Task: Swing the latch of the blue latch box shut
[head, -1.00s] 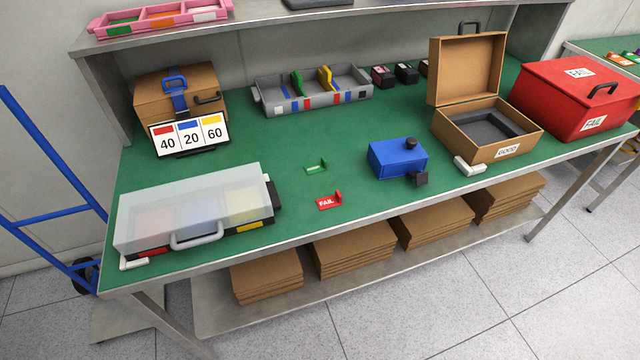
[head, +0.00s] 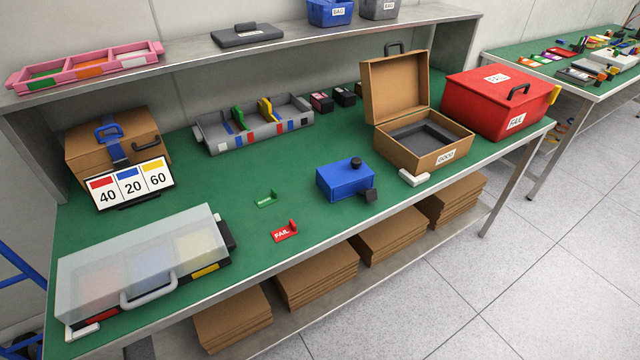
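The blue latch box (head: 340,182) stands on the green bench top, right of the middle and close to the front edge. A round black knob (head: 356,162) sits on its top. A dark square piece (head: 370,195), which looks like the latch, sticks out at its front right corner, angled away from the box. No part of my gripper shows in the head view.
An open brown GOOD case (head: 424,152) and a small white piece (head: 413,178) are right of the box; a red FAIL bin (head: 486,110) is beyond. A red FAIL marker (head: 284,232) and a clear-lidded case (head: 150,262) are left. Floor at front right is clear.

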